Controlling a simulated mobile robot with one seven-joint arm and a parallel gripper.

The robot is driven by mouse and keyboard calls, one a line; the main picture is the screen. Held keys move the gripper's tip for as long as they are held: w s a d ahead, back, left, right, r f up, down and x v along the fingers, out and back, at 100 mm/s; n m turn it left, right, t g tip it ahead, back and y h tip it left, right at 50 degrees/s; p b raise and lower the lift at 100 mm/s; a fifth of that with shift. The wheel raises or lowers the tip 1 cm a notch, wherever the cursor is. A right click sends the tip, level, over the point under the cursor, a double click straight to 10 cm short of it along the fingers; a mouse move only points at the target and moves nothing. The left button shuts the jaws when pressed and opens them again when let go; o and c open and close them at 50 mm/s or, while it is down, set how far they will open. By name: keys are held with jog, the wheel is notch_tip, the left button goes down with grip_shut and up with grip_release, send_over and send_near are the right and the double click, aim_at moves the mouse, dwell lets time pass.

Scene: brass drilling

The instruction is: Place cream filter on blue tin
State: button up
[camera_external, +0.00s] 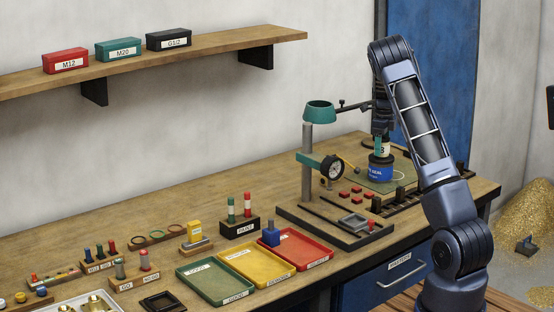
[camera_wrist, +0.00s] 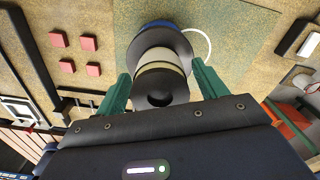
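The cream filter (camera_external: 382,148), a short cream cylinder with dark ends, stands upright directly above the blue tin (camera_external: 379,171) and appears to rest on it. The wrist view shows the filter's cream band (camera_wrist: 161,70) and dark near end, with a wider dark disc beyond it and a sliver of the blue tin (camera_wrist: 158,24) behind. My gripper (camera_wrist: 161,68) points down, its green fingers on either side of the filter with visible gaps. It looks open around the filter. It also shows in the external view (camera_external: 379,142), where the arm partly hides the area.
A stand with a green ring (camera_external: 319,111) and a dial gauge (camera_external: 332,167) stands close left of the tin. Several small red blocks (camera_external: 357,193) lie in front. Green, yellow and red trays (camera_external: 215,281) line the front edge. The bench's back middle is clear.

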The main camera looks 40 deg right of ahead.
notch_tip(320, 180, up, 12)
jog(key=shift+r, duration=0.1)
jog(key=s+a+r+n+t, duration=0.1)
jog(key=s+a+r+n, duration=0.4)
jog(key=s+a, duration=0.3)
jog(key=s+a+r+n+t+y, duration=0.1)
jog(key=s+a+r+n, duration=0.4)
jog(key=a, duration=0.6)
jog(key=s+a+r+n+t, duration=0.1)
jog(key=s+a+r+n, duration=0.3)
jog(key=s+a+n, duration=0.4)
jog(key=s+a+f+n, duration=0.2)
jog(key=s+a+n, duration=0.4)
jog(key=s, duration=0.5)
jog(key=s+a+f+n+t+h, duration=0.1)
jog(key=s+a+f+n, duration=0.2)
jog(key=s+a+n, duration=0.4)
jog(key=s+a, duration=0.4)
jog(key=shift+s+f+t, duration=0.3)
jog(key=shift+s, duration=0.1)
